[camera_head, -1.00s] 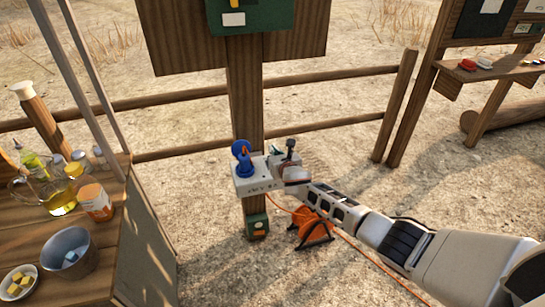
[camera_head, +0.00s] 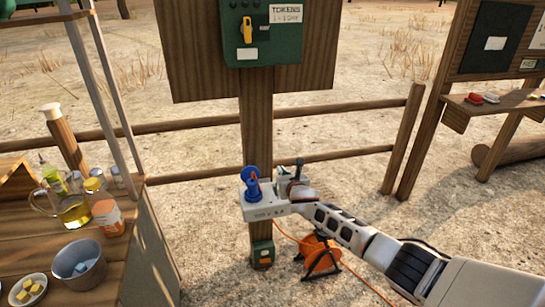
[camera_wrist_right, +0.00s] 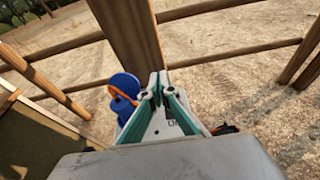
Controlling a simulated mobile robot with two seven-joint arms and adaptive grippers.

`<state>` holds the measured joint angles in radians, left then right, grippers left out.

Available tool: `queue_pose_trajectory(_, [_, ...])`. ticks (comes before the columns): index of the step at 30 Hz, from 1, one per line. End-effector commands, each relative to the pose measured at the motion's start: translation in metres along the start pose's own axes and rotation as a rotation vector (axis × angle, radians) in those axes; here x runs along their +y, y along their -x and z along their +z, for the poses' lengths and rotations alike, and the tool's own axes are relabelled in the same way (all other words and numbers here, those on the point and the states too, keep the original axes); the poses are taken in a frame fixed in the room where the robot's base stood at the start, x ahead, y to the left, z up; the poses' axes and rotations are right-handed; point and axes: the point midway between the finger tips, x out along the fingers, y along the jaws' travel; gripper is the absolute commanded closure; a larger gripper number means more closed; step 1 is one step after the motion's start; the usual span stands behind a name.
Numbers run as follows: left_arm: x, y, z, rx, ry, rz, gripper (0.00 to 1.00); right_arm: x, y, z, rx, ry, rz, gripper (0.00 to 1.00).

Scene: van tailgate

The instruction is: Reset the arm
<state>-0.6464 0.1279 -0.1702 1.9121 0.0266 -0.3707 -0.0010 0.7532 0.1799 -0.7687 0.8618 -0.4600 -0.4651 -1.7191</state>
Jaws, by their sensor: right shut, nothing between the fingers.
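My right arm comes in from the lower right in the head view. Its gripper (camera_head: 284,173) is beside a white box (camera_head: 262,213) on the wooden post (camera_head: 257,130); part of the box is hidden by the arm. A blue fixture (camera_head: 252,184) stands on the box. In the right wrist view the teal-padded fingers (camera_wrist_right: 159,82) meet at their tips with nothing between them. The blue fixture (camera_wrist_right: 123,88), with an orange part, is just left of the fingers there. I cannot tell whether the gripper touches it. My left gripper is not in view.
A wooden counter (camera_head: 38,238) on the left holds a grey bowl (camera_head: 92,270), jars and a glass jug (camera_head: 74,211). A green panel (camera_head: 262,45) is up on the post. An orange cable reel (camera_head: 319,252) stands on the sandy ground. A shelf (camera_head: 500,103) is at right.

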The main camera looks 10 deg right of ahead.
Motion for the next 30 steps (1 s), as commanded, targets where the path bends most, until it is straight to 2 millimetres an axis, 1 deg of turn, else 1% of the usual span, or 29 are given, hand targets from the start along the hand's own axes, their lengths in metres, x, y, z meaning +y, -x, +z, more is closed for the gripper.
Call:
queue_pose_trajectory(1, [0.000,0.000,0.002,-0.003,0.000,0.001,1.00,0.005,0.004,-0.013,0.014,-0.035,0.008,1.00])
queue_pose_trajectory(2, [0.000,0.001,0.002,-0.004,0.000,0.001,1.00,0.008,0.008,-0.022,0.023,-0.069,0.014,1.00])
queue_pose_trajectory(5, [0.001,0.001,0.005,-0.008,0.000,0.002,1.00,0.024,0.027,-0.065,0.071,-0.251,0.041,1.00])
queue_pose_trajectory(6, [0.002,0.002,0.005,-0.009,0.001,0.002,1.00,0.032,0.039,-0.087,0.096,-0.349,0.051,1.00])
queue_pose_trajectory(8, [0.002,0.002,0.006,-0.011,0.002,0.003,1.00,0.043,0.059,-0.118,0.137,-0.515,0.059,1.00])
queue_pose_trajectory(9, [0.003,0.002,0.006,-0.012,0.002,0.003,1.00,0.049,0.073,-0.138,0.164,-0.629,0.061,1.00])
queue_pose_trajectory(11, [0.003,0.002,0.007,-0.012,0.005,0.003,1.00,0.056,0.095,-0.165,0.202,-0.796,0.057,1.00])
queue_pose_trajectory(12, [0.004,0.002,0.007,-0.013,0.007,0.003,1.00,0.060,0.110,-0.182,0.226,-0.908,0.051,1.00])
queue_pose_trajectory(14, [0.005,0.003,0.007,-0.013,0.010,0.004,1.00,0.064,0.133,-0.205,0.261,-1.075,0.035,1.00])
queue_pose_trajectory(15, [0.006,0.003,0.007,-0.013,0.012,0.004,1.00,0.066,0.149,-0.219,0.282,-1.185,0.021,1.00])
queue_pose_trajectory(17, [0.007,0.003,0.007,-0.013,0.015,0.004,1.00,0.067,0.173,-0.239,0.310,-1.348,-0.006,1.00])
queue_pose_trajectory(18, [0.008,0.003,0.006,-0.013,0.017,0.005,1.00,0.067,0.190,-0.251,0.327,-1.457,-0.027,1.00])
queue_pose_trajectory(20, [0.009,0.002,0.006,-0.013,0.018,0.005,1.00,0.065,0.215,-0.268,0.347,-1.617,-0.063,1.00])
queue_pose_trajectory(21, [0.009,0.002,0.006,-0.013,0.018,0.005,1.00,0.062,0.232,-0.277,0.356,-1.722,-0.090,1.00])
queue_pose_trajectory(23, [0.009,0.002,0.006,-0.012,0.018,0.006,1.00,0.057,0.258,-0.290,0.366,-1.878,-0.134,1.00])
queue_pose_trajectory(24, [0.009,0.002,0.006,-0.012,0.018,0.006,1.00,0.053,0.275,-0.298,0.369,-1.981,-0.166,1.00])
queue_pose_trajectory(26, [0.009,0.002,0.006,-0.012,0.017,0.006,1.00,0.045,0.301,-0.308,0.367,-2.132,-0.216,1.00])
queue_pose_trajectory(27, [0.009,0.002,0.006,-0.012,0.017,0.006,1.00,0.040,0.319,-0.314,0.362,-2.229,-0.251,1.00])
queue_pose_trajectory(29, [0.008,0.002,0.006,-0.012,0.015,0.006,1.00,0.030,0.343,-0.321,0.348,-2.368,-0.302,1.00])
queue_pose_trajectory(30, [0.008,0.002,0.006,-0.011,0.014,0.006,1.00,0.025,0.359,-0.325,0.337,-2.453,-0.335,1.00])
